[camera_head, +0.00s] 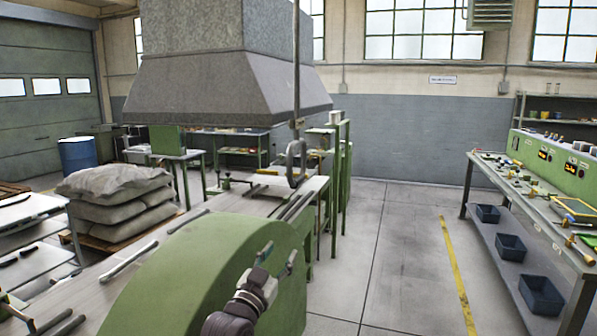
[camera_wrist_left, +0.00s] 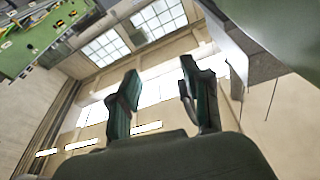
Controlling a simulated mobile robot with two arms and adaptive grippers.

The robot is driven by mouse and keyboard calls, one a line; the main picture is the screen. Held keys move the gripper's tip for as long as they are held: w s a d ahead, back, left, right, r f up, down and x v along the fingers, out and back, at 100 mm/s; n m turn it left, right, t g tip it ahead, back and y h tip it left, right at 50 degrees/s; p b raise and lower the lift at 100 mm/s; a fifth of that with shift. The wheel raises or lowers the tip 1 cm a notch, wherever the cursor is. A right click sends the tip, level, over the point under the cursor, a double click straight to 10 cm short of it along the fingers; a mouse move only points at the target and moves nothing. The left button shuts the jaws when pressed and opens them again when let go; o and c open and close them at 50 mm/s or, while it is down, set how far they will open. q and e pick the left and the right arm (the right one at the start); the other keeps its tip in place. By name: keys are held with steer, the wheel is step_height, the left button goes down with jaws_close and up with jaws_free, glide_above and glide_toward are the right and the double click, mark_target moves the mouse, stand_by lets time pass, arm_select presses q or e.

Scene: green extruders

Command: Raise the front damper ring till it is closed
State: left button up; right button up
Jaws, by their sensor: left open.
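The front damper ring (camera_head: 296,163) is a grey metal ring on the lower end of a thin vertical rod (camera_head: 296,70). It hangs at the front of the large grey hood (camera_head: 215,85), low over the long table. My left gripper (camera_head: 278,259) is in front of the green rounded machine housing, below and nearer than the ring, and apart from it. In the left wrist view its two fingers (camera_wrist_left: 159,85) are spread with nothing between them. I cannot make out the ring in that view. My right gripper is not in view.
The green housing (camera_head: 185,265) fills the lower middle. The long table (camera_head: 262,203) carries bars behind it. Stacked sacks (camera_head: 115,200) and a blue drum (camera_head: 80,155) stand left. A workbench (camera_head: 530,190) stands right. The floor (camera_head: 385,240) between is clear.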

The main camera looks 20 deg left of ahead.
arm_select(q)
steer(key=t, duration=0.2)
glide_toward(297, 182)
steer(key=shift+m+h, duration=0.3)
steer(key=p+x, duration=0.1)
steer(key=x, duration=0.2)
steer(key=a+f+p+x, duration=0.1)
steer(key=p+x, duration=0.1)
steer(key=x, duration=0.2)
steer(key=p+x, duration=0.2)
steer(key=x, duration=0.2)
steer(key=shift+w+a+f, duration=0.1)
steer(key=shift+w+f, duration=0.05)
steer(key=shift+w, duration=0.8)
jaws_close()
